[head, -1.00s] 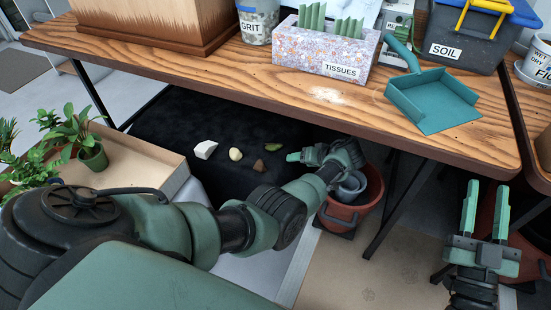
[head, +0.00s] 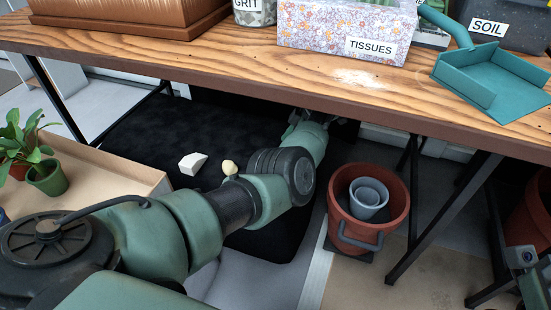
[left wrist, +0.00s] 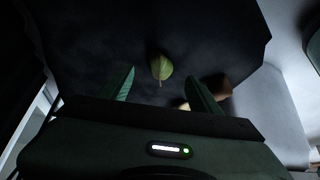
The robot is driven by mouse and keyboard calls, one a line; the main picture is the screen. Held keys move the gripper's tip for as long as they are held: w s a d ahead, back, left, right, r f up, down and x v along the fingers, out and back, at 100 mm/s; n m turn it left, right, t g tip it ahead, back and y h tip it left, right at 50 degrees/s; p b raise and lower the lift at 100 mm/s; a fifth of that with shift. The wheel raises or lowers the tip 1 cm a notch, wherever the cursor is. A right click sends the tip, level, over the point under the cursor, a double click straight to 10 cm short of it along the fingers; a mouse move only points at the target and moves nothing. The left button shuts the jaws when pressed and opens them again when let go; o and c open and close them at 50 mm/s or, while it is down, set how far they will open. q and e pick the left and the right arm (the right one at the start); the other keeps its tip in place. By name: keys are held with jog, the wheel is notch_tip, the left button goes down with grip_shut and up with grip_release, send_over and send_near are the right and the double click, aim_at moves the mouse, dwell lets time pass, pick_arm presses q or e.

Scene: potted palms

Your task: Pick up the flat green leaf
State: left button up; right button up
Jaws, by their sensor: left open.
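The flat green leaf (left wrist: 161,67) lies on the dark mat (left wrist: 90,40) in the left wrist view, with its pointed end toward my gripper. My left gripper (left wrist: 162,73) is open and empty. Its two fingers show on either side of the leaf in that view, the leaf a little beyond the tips. I cannot tell the height of the fingers above the mat. In the head view my left arm reaches under the table and covers the leaf. The left fingers are hidden there too. My right gripper's jaws do not show.
A white block (head: 192,163) and a cream pebble (head: 229,167) lie on the mat. A brown piece (left wrist: 223,88) lies near the right finger. The wooden table (head: 200,68) is overhead. A terracotta pot (head: 397,207) holding grey pots stands right of the mat.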

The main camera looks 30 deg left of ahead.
pick_arm(q)
jog(key=b+x, duration=0.1)
jog(key=x, duration=0.3)
jog(key=shift+f, duration=0.25)
grip_shut()
jog(key=shift+r, duration=0.15)
